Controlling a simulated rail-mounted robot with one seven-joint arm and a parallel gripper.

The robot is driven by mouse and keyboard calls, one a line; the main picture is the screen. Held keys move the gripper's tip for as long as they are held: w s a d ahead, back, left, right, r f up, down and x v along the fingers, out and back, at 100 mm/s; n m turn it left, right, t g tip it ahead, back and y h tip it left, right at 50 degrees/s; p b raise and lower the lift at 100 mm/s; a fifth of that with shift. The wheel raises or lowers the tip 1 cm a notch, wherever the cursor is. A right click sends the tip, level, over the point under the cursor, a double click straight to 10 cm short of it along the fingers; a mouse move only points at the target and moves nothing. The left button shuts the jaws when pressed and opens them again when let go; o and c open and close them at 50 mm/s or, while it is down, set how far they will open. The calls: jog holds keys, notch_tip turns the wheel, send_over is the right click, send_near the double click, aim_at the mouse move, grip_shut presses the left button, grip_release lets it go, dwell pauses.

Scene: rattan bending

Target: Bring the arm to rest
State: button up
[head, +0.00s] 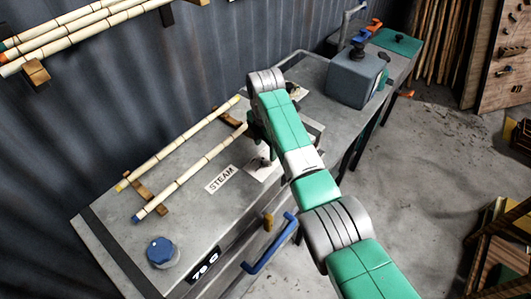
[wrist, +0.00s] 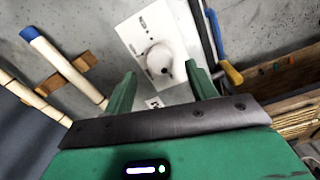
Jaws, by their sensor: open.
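My gripper (wrist: 163,82) shows in the wrist view with its two green fingers apart and nothing between them. It is above a white plate (wrist: 138,35) with a round knob (wrist: 159,60) on the grey bench top. I cannot tell from this view how high the fingers are above the plate. In the head view my green and grey arm reaches over the bench (head: 205,232), and the gripper is mostly hidden behind it. Two rattan poles (head: 190,170) lie on wooden blocks to the left of the gripper; one has a blue end (wrist: 30,33).
The bench front carries a blue handle (head: 270,245), a yellow latch (head: 268,222) and a temperature display (head: 205,264). A blue knob (head: 161,250) stands on its top. A grey box (head: 352,80) is at the far end. More poles (head: 80,35) rest on the wall. Floor at right is partly clear.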

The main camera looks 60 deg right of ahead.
notch_tip(320, 180, up, 4)
jog(key=shift+f, duration=0.2)
dwell(0.5)
